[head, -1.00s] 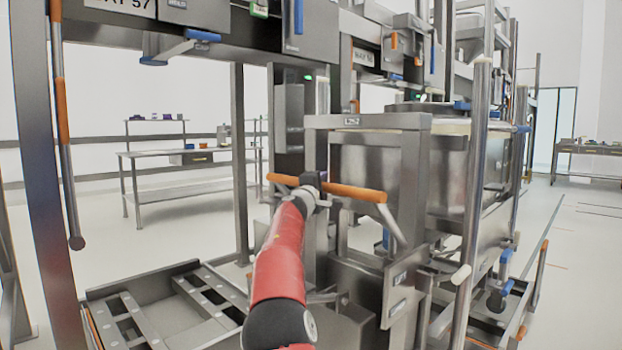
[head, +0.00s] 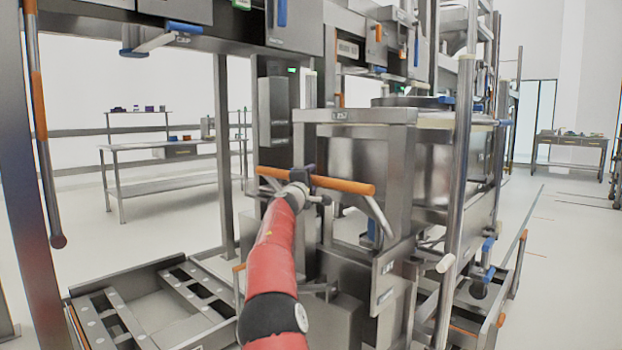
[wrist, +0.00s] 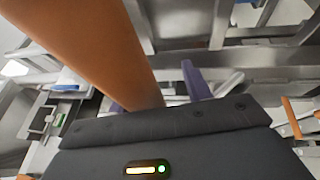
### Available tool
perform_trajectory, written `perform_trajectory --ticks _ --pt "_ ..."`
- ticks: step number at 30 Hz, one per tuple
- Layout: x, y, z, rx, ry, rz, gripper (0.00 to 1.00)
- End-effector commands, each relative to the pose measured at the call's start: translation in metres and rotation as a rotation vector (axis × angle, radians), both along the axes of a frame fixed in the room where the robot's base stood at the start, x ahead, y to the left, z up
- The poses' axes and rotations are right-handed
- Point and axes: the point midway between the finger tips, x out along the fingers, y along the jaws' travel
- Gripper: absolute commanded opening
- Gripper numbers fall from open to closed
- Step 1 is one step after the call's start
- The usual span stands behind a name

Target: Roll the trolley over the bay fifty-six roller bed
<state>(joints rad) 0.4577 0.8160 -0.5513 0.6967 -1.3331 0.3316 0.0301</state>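The steel trolley (head: 398,160) stands right of centre in the head view, upright, with a deep bin (head: 350,165) behind its near frame. Its orange handle bar (head: 345,185) faces me. My gripper (head: 308,177) is at the left-middle of this bar. In the wrist view the bar (wrist: 95,45) runs into my gripper (wrist: 155,95), with purple fingers on both sides of it, seemingly closed. A low slatted bed (head: 130,315) lies on the floor at lower left, beside the trolley. I cannot tell whether it belongs to bay fifty-six; the sign (head: 348,49) is too blurred to read.
Steel bay posts (head: 223,150) and an overhead beam (head: 100,35) frame the left side. An upright pole (head: 460,190) stands close on the right. A workbench (head: 170,150) is at back left. Open floor (head: 560,240) lies at far right.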

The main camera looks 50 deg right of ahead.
Motion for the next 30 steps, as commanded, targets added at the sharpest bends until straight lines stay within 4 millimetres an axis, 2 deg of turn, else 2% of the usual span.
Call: perform_trajectory --ticks 10,24,30 --pt "-0.003 0.006 0.002 -0.007 -0.004 0.0 0.49" --pt "-0.028 0.061 -0.012 -0.004 -0.004 0.002 0.49" --pt "-0.033 0.07 -0.012 -0.003 -0.003 -0.001 0.49"
